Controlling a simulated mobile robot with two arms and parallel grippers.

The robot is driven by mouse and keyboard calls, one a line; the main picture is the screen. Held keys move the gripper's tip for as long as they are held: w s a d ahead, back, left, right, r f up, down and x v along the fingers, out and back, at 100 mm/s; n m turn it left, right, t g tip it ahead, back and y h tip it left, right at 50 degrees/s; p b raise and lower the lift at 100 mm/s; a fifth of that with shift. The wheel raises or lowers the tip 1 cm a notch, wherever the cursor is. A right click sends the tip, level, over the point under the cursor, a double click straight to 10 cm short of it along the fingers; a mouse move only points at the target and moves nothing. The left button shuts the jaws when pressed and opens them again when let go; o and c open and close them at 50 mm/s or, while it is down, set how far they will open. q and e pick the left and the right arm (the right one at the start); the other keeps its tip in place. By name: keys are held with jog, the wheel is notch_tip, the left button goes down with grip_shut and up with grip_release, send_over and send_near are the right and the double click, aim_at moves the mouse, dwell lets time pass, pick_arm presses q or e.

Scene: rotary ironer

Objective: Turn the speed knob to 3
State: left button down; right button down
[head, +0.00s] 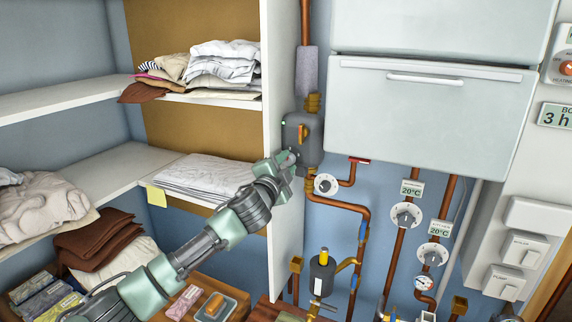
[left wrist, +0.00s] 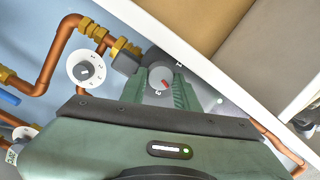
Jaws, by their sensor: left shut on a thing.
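The grey pump (head: 303,138) sits on the copper pipe beside the shelf's end panel. My left gripper (head: 289,160) reaches the pump from the lower left. In the left wrist view its green fingers (left wrist: 160,90) are on either side of the knob, shut on it. My right gripper is not in view.
A white numbered dial (head: 325,184) is just right of the pump, on the copper pipework. The shelf's white end panel (head: 283,80) stands close left of the pump. Folded linens (head: 205,174) lie on the shelf near my arm. A white cabinet (head: 420,110) hangs at the right.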

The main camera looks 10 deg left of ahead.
pick_arm(q)
jog(key=m, duration=0.5)
jog(key=shift+f, duration=0.15)
jog(key=shift+f+m+h, duration=0.15)
jog(key=shift+m+h, duration=0.15)
jog(key=shift+m, duration=1.4)
jog(key=c, duration=1)
grip_release()
jog(key=shift+c, duration=0.2)
jog(key=shift+s+a+f+b, duration=0.1)
jog(key=shift+s+b, duration=0.25)
jog(key=shift+s, duration=0.25)
jog(key=s+b, duration=0.2)
jog(key=s, duration=0.4)
jog(key=shift+s+a+f, duration=0.2)
jog(key=shift+s+a, duration=0.1)
jog(key=shift+a, duration=0.05)
